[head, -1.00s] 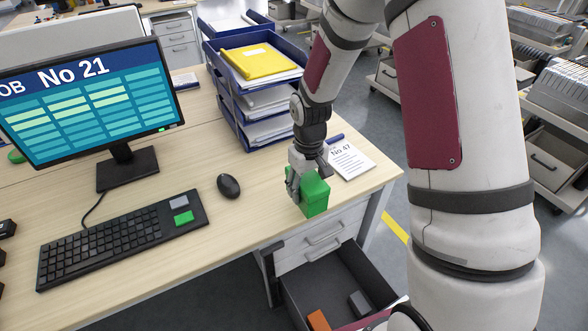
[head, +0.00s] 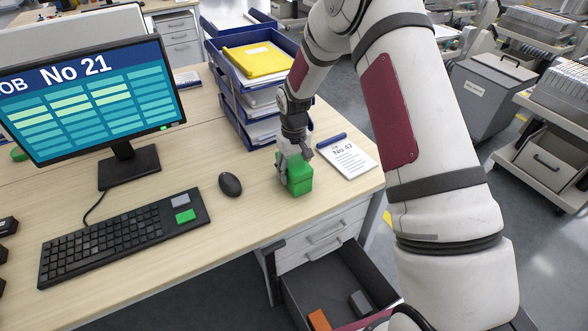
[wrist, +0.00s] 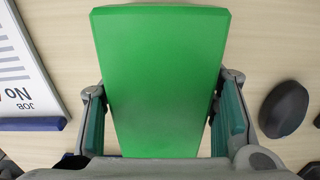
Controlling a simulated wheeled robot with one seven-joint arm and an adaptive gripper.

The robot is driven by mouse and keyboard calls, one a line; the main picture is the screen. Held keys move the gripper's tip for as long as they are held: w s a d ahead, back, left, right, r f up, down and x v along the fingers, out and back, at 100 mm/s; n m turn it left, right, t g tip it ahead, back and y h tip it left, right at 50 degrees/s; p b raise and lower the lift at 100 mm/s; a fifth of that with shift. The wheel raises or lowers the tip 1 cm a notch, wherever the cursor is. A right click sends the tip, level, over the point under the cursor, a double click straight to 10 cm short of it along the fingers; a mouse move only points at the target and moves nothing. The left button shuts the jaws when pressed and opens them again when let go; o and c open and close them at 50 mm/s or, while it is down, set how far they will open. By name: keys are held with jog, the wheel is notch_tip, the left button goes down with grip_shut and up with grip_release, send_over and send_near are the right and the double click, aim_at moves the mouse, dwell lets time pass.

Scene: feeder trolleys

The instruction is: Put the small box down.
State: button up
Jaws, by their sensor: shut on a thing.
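The small green box (head: 299,174) is in my gripper, over the right part of the desk top, between the mouse and the note card. It looks upright. In the wrist view the green box (wrist: 160,80) fills the middle, with one finger of my gripper (wrist: 165,125) on each side of it. My gripper (head: 291,165) is shut on the box and comes from above in the head view. The head view does not clearly tell whether the box's underside touches the desk (head: 240,220).
A mouse (head: 230,184) and a keyboard (head: 125,235) lie left of the box. A card marked No 47 (head: 348,157) lies right of it. Blue stacked trays (head: 232,105) stand behind. An open drawer (head: 300,290) below the desk edge holds an orange block (head: 318,320) and a grey block (head: 360,303).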

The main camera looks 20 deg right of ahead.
jog(key=shift+f, duration=0.15)
jog(key=o, duration=1.4)
notch_tip(320, 180, up, 12)
jog(key=shift+r, duration=0.25)
